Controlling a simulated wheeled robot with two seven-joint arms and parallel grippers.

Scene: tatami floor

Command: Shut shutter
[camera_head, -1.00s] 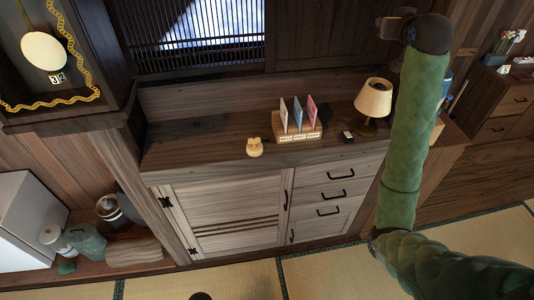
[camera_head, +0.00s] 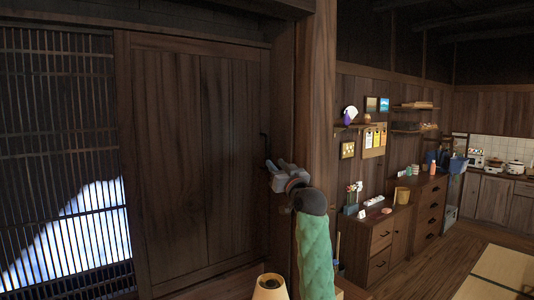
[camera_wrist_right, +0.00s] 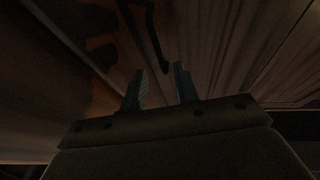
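The shutter (camera_head: 190,150) is a dark wooden sliding panel in the head view. It stands beside a slatted lattice window (camera_head: 60,150) that shows bright light at its lower part. A thin dark handle (camera_head: 264,148) sits at the panel's right edge. My right gripper (camera_head: 270,170) is raised just below and beside this handle. In the right wrist view its two fingers (camera_wrist_right: 158,85) are apart with nothing between them, and the dark handle (camera_wrist_right: 155,30) shows just beyond them. I cannot see contact with the handle. My left gripper is not in view.
A lampshade (camera_head: 270,287) is below the gripper. Farther right are wooden cabinets (camera_head: 385,240) and shelves. Tatami and open floor lie at the lower right.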

